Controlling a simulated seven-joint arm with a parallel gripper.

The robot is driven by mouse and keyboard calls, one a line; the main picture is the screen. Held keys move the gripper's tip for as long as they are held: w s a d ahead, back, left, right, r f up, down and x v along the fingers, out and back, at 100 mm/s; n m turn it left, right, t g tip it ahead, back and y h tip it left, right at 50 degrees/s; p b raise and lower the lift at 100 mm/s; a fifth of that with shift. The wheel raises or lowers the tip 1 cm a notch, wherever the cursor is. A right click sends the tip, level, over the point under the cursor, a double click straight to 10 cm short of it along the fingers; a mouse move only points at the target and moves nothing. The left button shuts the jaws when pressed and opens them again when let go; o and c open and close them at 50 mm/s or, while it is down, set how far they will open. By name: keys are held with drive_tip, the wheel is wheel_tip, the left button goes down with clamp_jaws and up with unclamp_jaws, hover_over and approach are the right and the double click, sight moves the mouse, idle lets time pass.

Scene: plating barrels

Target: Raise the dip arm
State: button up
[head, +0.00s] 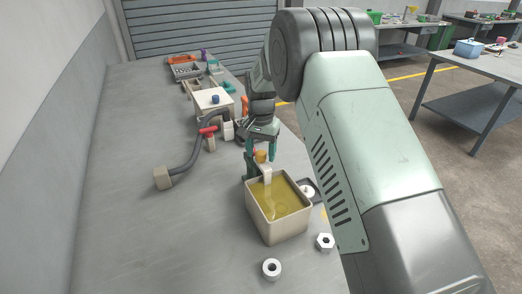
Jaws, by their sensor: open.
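A cream tub (278,232) filled with yellow liquid stands on the bench. A pale arm-like piece, apparently the dip arm (266,174), hangs down at the tub's back edge, its lower end in or over the liquid. An ochre knob (261,156) sits at its top. My gripper (261,151) is open, its green fingers pointing down just above and around the knob. I cannot tell whether they touch it. A dark upright piece (250,167) stands behind the tub's left corner.
White nuts (272,268) (325,241) lie near the tub. A cream box (213,103) and a grey tray (186,71) stand farther back. The bench's left side is clear.

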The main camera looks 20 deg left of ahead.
clamp_jaws()
wheel_tip(320, 180, up, 9)
drive_tip(key=shift+r, duration=0.6)
drive_tip(key=shift+c, duration=1.2)
unclamp_jaws()
drive_tip(key=shift+o, duration=1.2)
drive_tip(key=shift+f, duration=0.1)
